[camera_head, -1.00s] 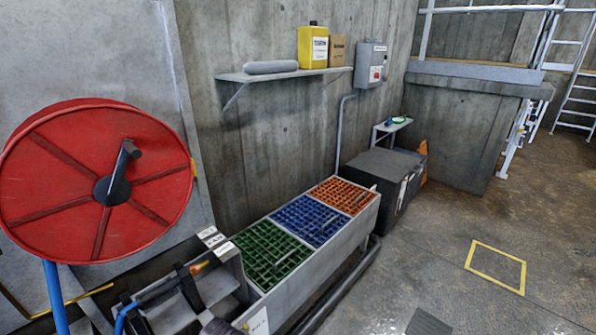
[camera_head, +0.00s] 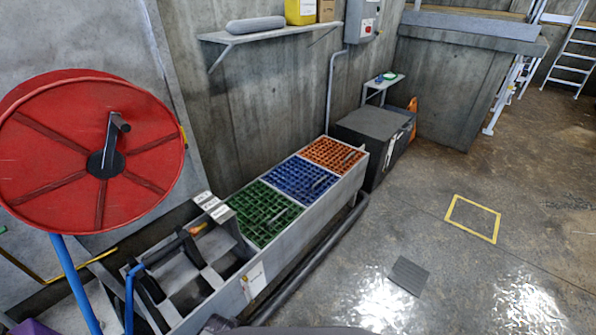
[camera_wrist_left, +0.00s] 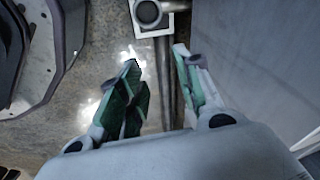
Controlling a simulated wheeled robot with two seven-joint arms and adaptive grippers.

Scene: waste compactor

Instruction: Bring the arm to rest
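My left gripper (camera_wrist_left: 155,60) shows in the left wrist view. Its two green-padded fingers stand apart, and I see nothing held between them. Below it in that view are a wet-looking floor and a grey pipe. I cannot make out the left gripper in the head view. My right gripper is in neither view. A dark rounded edge at the bottom of the head view is too cut off to identify.
A red reel (camera_head: 90,150) stands at left. A grey trough with green (camera_head: 265,212), blue (camera_head: 301,180) and orange (camera_head: 332,154) grates runs along the wall, beside an open divided bin (camera_head: 190,275). A black box (camera_head: 375,140) stands beyond. Floor at right is largely clear, with a yellow-outlined square (camera_head: 473,218).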

